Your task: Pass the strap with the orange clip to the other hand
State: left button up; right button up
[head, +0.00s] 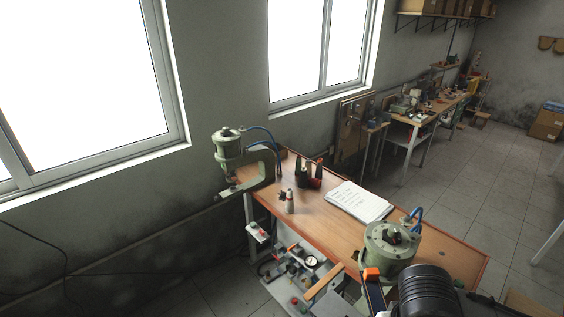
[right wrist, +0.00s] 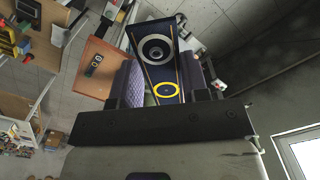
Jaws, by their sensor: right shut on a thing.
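The orange clip (head: 371,273) shows near the bottom of the head view, in front of the nearer green press. The dark strap (head: 375,295) hangs below it, partly cut by the frame edge. In the right wrist view, my right gripper (right wrist: 160,72) is shut with a dark blue, yellow-edged piece, which looks like the strap (right wrist: 167,74), between its padded fingers. A yellow ring shows low between the fingers. The orange clip cannot be made out there. My left gripper is in neither view.
The bench middle has free room.

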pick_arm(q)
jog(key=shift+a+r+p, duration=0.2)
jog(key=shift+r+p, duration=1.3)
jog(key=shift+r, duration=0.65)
pick_arm(e)
jog(key=shift+s+d+r, duration=0.15)
jog(key=shift+s+r, duration=0.15)
jog(key=shift+r, duration=0.35)
jog(key=shift+s+d+r, duration=0.1)
jog(key=shift+s+r, duration=0.2)
jog(key=shift+r, duration=0.3)
